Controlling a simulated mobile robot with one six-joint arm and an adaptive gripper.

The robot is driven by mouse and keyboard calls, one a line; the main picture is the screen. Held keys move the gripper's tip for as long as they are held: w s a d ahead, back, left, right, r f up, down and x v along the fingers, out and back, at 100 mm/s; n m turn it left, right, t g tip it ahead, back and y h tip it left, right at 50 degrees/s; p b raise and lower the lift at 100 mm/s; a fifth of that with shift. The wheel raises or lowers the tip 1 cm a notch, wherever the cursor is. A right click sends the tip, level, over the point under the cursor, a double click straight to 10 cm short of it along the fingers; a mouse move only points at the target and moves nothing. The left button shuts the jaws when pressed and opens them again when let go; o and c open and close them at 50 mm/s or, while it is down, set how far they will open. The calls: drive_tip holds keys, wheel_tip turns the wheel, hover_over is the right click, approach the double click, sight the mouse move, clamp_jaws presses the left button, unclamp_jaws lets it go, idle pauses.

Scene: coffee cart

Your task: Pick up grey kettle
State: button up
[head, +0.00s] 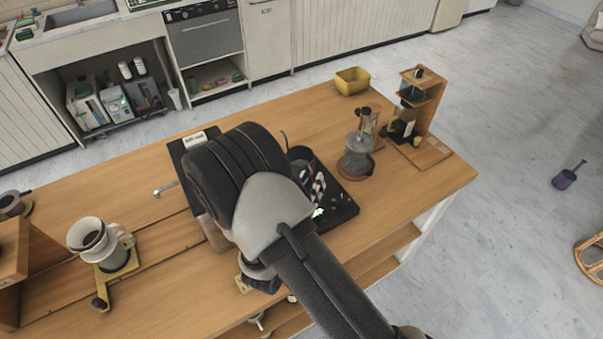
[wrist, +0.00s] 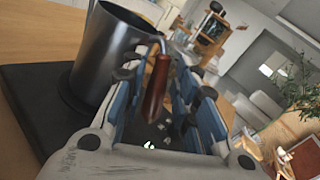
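The grey kettle (wrist: 108,52) is a dark metallic cylinder with an open top, upright on a black mat (wrist: 32,105) in the wrist view. Its reddish-brown handle (wrist: 156,88) appears between the two blue-padded fingers of my gripper (wrist: 165,72). The fingers stand apart with gaps on both sides of the handle, so my gripper is open. I cannot tell whether either finger touches the handle. In the head view only a dark part of the kettle (head: 302,155) shows past my arm, and my fingers are mostly hidden.
A glass coffee maker (head: 357,155) stands right of the mat, near a wooden stand (head: 430,95) and a yellow container (head: 352,80). A white dripper (head: 92,238) stands at the left. The wooden table (head: 285,110) is clear behind the mat.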

drive_tip(key=shift+c, duration=0.2)
clamp_jaws()
drive_tip(key=shift+r, duration=0.1)
idle(0.5)
